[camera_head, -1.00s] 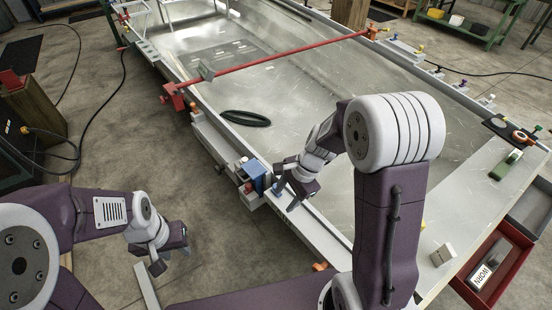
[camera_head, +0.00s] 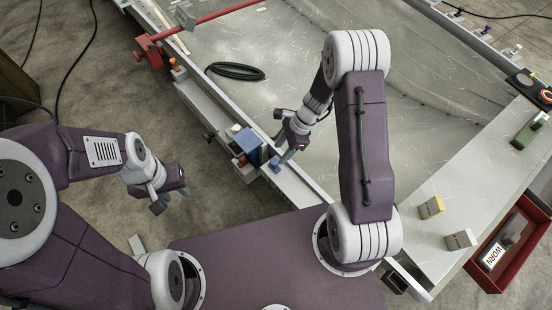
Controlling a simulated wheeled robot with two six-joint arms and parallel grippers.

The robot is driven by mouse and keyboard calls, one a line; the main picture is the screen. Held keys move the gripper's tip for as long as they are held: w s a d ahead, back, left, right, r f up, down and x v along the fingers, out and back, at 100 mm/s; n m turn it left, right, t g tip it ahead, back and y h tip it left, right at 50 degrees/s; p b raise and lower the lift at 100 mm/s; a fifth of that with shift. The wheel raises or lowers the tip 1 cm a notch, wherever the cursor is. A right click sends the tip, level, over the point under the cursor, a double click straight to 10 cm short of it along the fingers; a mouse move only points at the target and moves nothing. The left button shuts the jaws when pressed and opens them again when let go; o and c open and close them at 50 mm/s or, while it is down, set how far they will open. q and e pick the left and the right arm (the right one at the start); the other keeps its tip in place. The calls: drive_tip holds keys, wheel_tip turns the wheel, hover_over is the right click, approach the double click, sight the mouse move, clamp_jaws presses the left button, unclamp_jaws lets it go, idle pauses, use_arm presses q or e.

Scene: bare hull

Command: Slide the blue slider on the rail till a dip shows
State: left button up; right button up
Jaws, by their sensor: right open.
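The blue slider (camera_head: 246,140) is a boxy block on the grey rail (camera_head: 208,112) along the hull's near-left edge. A smaller blue piece (camera_head: 275,164) sits just right of it on the same edge. My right gripper (camera_head: 283,150) is open, with its fingers pointing down close to the right of the slider, near the small blue piece; I cannot tell whether it touches either. My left gripper (camera_head: 170,200) is open and empty over the floor, left of the rail. No dip can be made out at this size.
A dark ring (camera_head: 235,72) lies inside the hull (camera_head: 410,110). A red bar (camera_head: 228,12) crosses it at the top.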

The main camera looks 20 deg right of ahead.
sight(275, 161)
drive_tip(key=b+x, duration=0.1)
drive_tip(key=x, duration=0.4)
drive_tip(key=shift+s+a+f, duration=0.1)
drive_tip(key=shift+f, duration=0.15)
clamp_jaws()
idle(1.1)
